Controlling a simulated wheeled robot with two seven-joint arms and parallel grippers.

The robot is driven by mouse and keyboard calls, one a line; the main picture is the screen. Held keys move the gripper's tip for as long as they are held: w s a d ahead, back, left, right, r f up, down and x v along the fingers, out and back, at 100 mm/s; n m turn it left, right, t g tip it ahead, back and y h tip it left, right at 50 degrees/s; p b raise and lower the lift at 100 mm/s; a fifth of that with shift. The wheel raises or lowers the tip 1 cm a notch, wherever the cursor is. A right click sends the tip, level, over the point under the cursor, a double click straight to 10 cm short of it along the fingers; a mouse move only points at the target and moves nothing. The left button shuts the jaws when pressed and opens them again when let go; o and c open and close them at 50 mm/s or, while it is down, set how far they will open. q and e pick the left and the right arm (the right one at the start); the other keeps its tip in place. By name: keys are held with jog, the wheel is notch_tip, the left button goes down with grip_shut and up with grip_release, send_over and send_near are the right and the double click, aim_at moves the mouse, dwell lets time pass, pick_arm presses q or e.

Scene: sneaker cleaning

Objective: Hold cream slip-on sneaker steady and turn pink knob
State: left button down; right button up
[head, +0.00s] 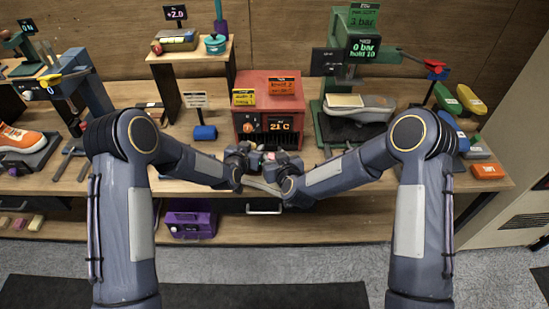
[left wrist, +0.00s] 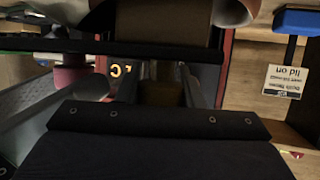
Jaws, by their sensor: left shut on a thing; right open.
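A red heater box (head: 285,84) stands mid-table with an orange "21 C" readout. A small pink knob (head: 271,156) shows low on its front, between my grippers; a pink round part also shows at the left of the left wrist view (left wrist: 70,77). My left gripper (head: 243,160) is shut in front of the box. A pale curved piece (head: 264,187), probably the cream slip-on sneaker, shows below it; the rest is hidden by my grippers. My right gripper (head: 281,161) is open, close to the knob; whether it touches is hidden.
A green press (head: 328,128) with a pale shoe (head: 372,108) on it stands right of the heater. A wooden stand (head: 166,90) and a blue object (head: 205,132) are at left. An orange box (head: 487,171) lies near the right edge.

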pick_arm(q)
jog(key=shift+d, duration=0.15)
pick_arm(e)
jog(key=shift+s+a, duration=0.2)
jog(key=shift+a, duration=0.25)
jog(key=shift+s+r, duration=0.15)
jog(key=shift+s, duration=0.15)
jog(key=d+v, duration=0.1)
jog(key=v, duration=0.6)
